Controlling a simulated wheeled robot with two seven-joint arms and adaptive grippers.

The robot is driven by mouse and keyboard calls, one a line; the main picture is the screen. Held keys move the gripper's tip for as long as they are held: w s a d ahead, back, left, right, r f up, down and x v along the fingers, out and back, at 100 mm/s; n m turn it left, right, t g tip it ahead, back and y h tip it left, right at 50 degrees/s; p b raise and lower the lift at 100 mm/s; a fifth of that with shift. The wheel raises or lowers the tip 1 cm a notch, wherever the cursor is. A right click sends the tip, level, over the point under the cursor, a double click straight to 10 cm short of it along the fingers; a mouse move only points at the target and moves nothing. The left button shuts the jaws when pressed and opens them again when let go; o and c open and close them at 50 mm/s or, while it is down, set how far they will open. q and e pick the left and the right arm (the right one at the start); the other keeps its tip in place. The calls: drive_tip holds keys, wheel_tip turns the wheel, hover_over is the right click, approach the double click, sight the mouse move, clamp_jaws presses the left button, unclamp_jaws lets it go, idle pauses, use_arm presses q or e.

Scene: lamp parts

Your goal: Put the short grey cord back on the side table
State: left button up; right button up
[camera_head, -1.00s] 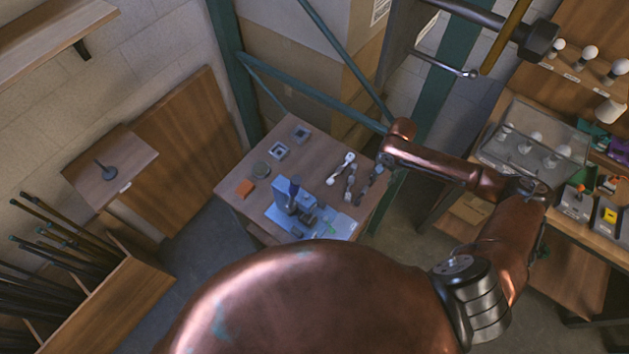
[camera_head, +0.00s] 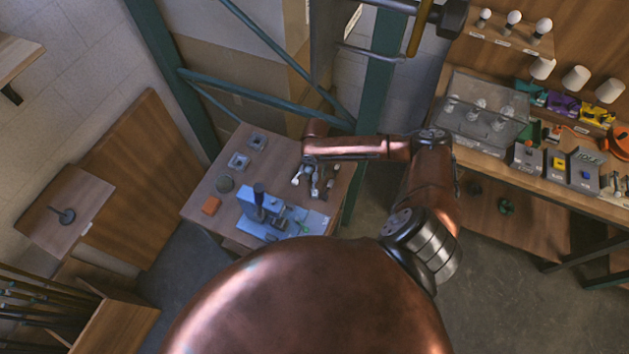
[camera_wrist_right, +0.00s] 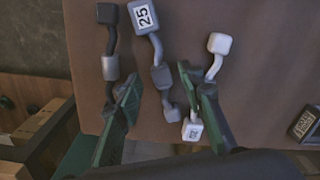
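Three short cords lie on the small wooden table (camera_head: 205,200). In the right wrist view, a mid-grey cord (camera_wrist_right: 160,77) with a "25" label on its upper block lies in the middle. A darker cord (camera_wrist_right: 110,68) lies to its left, and a pale cord (camera_wrist_right: 220,43) to its right. My right gripper (camera_wrist_right: 163,95) is open, its green fingers on either side of the grey cord's lower part. I cannot tell whether they touch it. In the head view, my right gripper (camera_head: 320,186) is over the cords (camera_head: 297,181) and partly hides them. My left gripper is not in view.
A workbench (camera_head: 500,172) with lamp parts is at right.

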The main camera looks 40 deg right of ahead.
drive_tip(key=shift+f, duration=0.7)
drive_tip(key=shift+c, duration=0.6)
clamp_jaws()
